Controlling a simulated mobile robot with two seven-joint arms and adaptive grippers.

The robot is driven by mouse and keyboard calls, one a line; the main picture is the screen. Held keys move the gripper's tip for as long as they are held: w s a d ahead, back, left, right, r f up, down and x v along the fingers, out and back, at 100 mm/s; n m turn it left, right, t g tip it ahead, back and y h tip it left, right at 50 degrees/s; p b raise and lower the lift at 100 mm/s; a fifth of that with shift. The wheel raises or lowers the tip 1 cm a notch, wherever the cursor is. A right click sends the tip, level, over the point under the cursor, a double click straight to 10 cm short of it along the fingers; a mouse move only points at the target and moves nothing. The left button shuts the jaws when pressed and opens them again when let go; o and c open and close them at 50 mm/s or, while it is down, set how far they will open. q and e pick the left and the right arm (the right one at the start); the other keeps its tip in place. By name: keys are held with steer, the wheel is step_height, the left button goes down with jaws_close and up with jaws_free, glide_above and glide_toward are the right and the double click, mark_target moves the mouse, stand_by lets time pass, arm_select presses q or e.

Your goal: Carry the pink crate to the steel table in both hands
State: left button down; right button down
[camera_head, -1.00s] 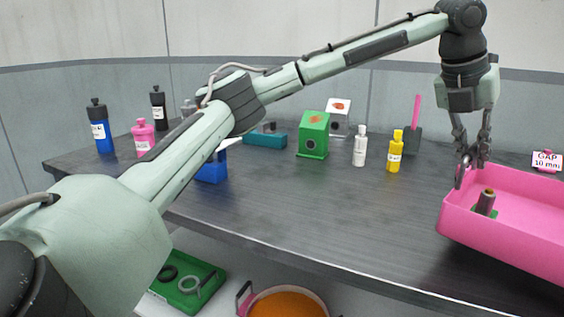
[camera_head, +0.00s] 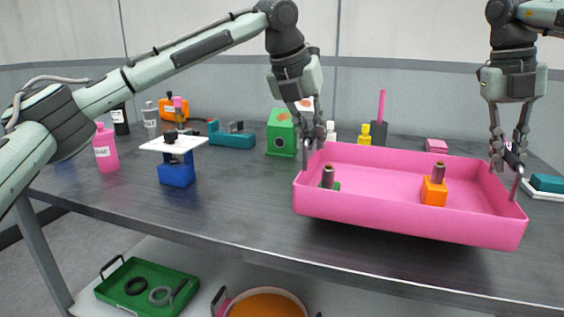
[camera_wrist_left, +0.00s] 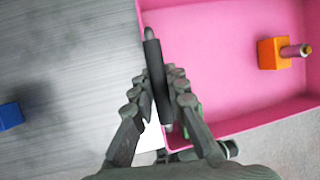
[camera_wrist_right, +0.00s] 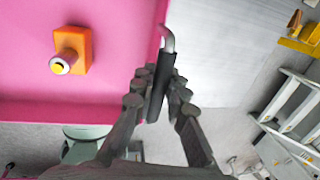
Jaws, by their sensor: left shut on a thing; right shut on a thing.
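The pink crate (camera_head: 400,222) is a shallow open tray with an upright metal handle at each end. My right gripper (camera_head: 514,155) is shut on the right handle, seen too in the right wrist view (camera_wrist_right: 162,85). An orange block with a pin (camera_head: 434,191) and a green-based pin (camera_head: 328,178) stand inside.
A blue stand with a white plate (camera_head: 177,172), a pink bottle (camera_head: 105,150), a green box (camera_head: 281,133) and a yellow bottle (camera_head: 364,134) stand on the table. A teal block (camera_head: 546,183) lies at the right. The table's front left is clear. A green tray (camera_head: 148,290) sits below.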

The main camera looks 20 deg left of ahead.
mark_target(310, 159)
arm_select(q)
steer(key=shift+a+f, duration=0.1)
steer(key=shift+a, duration=0.1)
arm_select(e)
steer(key=shift+d+f, duration=0.15)
steer(key=shift+d, duration=0.1)
